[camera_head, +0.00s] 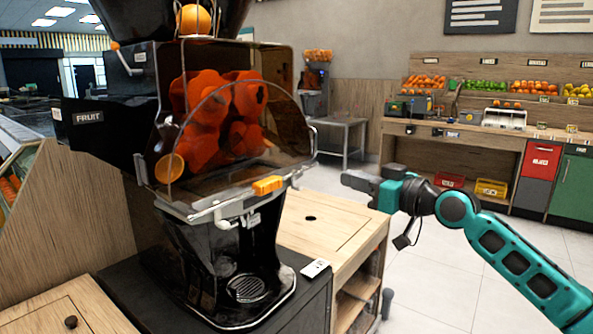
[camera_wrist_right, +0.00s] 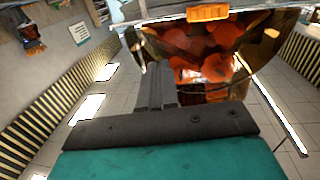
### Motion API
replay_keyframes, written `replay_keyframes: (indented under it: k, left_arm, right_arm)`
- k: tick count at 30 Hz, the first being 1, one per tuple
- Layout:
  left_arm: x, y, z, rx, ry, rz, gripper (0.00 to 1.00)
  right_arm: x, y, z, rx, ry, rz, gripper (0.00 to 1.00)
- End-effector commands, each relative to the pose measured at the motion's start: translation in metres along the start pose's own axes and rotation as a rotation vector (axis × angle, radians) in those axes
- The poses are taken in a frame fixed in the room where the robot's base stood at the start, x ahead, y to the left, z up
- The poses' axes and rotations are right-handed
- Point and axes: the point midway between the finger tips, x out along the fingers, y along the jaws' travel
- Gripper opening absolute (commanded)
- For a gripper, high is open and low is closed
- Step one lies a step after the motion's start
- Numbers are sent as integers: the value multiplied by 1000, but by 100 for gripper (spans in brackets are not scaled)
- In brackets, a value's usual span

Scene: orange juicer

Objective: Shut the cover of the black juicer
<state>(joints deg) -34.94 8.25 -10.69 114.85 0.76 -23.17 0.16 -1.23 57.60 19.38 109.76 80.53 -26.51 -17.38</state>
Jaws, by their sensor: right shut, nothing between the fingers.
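The black juicer (camera_head: 225,240) stands on a dark counter in the left half of the head view. Its clear cover (camera_head: 285,130) is in front of the red pressing drums (camera_head: 205,100), with an orange handle (camera_head: 267,185) at its lower front edge. The cover seems to stand out from the body at the bottom; I cannot tell exactly how far. My right gripper (camera_head: 346,180) is shut and empty, to the right of the cover and apart from it. In the right wrist view, the shut fingers (camera_wrist_right: 155,85) point toward the cover, and the orange handle (camera_wrist_right: 207,12) shows at the top. My left gripper is out of view.
A wooden cabinet (camera_head: 325,225) stands just right of the juicer, below my right gripper. A whole orange (camera_head: 193,19) sits at the juicer's top. A fruit counter (camera_head: 480,137) is along the back wall. The tiled floor (camera_head: 440,285) between is clear.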

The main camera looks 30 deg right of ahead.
Motion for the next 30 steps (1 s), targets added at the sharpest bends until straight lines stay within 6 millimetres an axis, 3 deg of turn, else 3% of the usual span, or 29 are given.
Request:
replay_keyframes:
  k: [8, 30]
  left_arm:
    - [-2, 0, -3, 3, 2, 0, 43]
    - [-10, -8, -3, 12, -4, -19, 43]
  right_arm:
    - [10, -5, -4, 24, 6, -17, 0]
    - [105, -6, -4, 25, 6, -17, 0]
